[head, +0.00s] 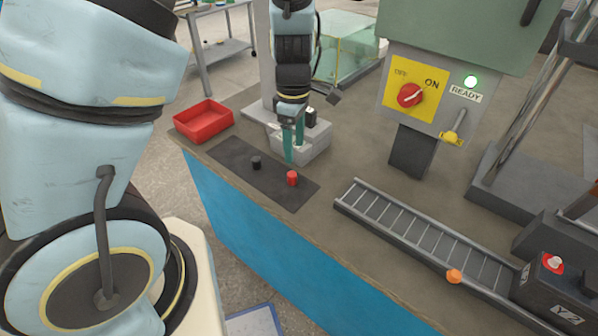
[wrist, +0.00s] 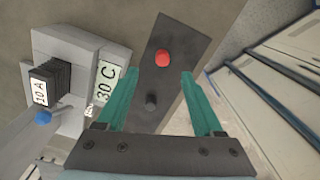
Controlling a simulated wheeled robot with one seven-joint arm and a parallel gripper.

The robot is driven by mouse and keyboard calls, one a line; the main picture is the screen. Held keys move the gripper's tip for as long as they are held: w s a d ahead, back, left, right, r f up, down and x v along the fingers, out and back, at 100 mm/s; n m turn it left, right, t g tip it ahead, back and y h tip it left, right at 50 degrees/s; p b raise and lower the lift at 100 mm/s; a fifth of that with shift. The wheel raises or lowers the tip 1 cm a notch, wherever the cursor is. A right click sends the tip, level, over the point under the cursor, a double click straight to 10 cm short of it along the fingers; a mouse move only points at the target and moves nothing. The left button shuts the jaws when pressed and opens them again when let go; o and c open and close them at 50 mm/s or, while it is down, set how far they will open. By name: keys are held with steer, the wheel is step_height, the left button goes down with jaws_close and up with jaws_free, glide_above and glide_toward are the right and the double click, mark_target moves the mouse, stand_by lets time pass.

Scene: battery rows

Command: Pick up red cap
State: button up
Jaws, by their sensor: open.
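The red cap (head: 292,178) stands upright on a dark mat (head: 235,166) near the front edge of the workbench. In the wrist view the red cap (wrist: 162,57) lies beyond and between the fingertips, near the far end of the mat (wrist: 183,40). A black cap (head: 256,162) stands on the same mat to its left; in the wrist view the black cap (wrist: 151,101) is between the fingers. My gripper (head: 293,158) has teal fingers, is open and empty, and hangs above the mat; the wrist view shows the gripper (wrist: 160,75) with its fingers wide apart.
A red tray (head: 204,120) stands at the bench's left corner. A grey block fixture (head: 312,143) is close behind my gripper. A roller rail (head: 420,236) lies to the right, with an orange piece (head: 454,276) at its edge.

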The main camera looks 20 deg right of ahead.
glide_above(292, 174)
steer(key=f, duration=0.4)
steer(key=shift+d, duration=0.3)
steer(key=f, duration=0.5)
steer(key=shift+a+f, duration=0.1)
steer(key=shift+a, duration=0.15)
jaws_close()
